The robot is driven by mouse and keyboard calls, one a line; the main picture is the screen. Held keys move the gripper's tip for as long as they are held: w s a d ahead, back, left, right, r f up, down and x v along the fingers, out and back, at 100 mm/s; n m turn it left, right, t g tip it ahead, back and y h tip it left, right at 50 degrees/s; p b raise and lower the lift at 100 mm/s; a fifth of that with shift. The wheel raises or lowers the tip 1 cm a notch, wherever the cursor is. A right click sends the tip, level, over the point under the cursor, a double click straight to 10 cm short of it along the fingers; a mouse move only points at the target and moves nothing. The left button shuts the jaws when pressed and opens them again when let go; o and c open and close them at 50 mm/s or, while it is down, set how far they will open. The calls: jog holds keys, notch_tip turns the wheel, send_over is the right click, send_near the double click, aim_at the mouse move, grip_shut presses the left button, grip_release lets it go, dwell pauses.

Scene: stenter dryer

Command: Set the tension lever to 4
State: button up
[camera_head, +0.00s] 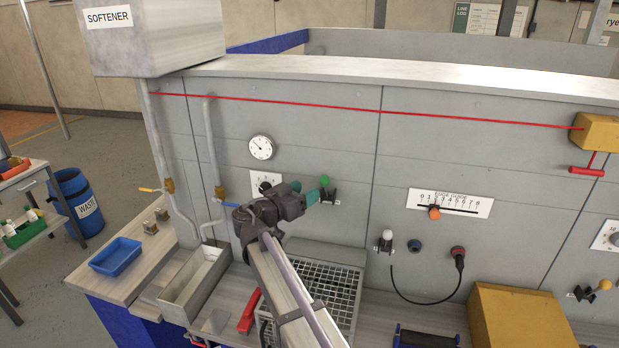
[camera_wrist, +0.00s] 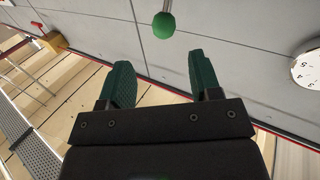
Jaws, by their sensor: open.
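A lever with a green knob (camera_head: 324,181) stands out from the grey machine panel on a dark bracket. The green knob also shows at the top of the wrist view (camera_wrist: 163,25), ahead of and between my fingertips. My gripper (camera_head: 312,197) is open beside this lever, and in the wrist view its two green fingers (camera_wrist: 162,78) are apart with nothing between them. I cannot read a tension label or the lever's setting.
A round gauge (camera_head: 260,147) is above my gripper. A blue-handled valve (camera_head: 230,205) is to its left. Right are a white-knobbed lever (camera_head: 387,235), an edge guide scale (camera_head: 450,202) and an orange-knobbed lever (camera_head: 605,284). A red cord (camera_head: 380,111) crosses the panel above.

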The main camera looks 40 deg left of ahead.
aim_at(321, 182)
jog(key=w, duration=0.1)
jog(key=w+a, duration=0.1)
jog(key=w, duration=0.1)
jog(key=shift+w+f, duration=0.15)
jog(key=w, duration=0.3)
jog(key=w+d, duration=0.1)
jog(key=w, duration=0.2)
jog(key=shift+w+a, duration=0.1)
jog(key=shift+w, duration=0.5)
jog(key=shift+c, duration=0.3)
grip_shut()
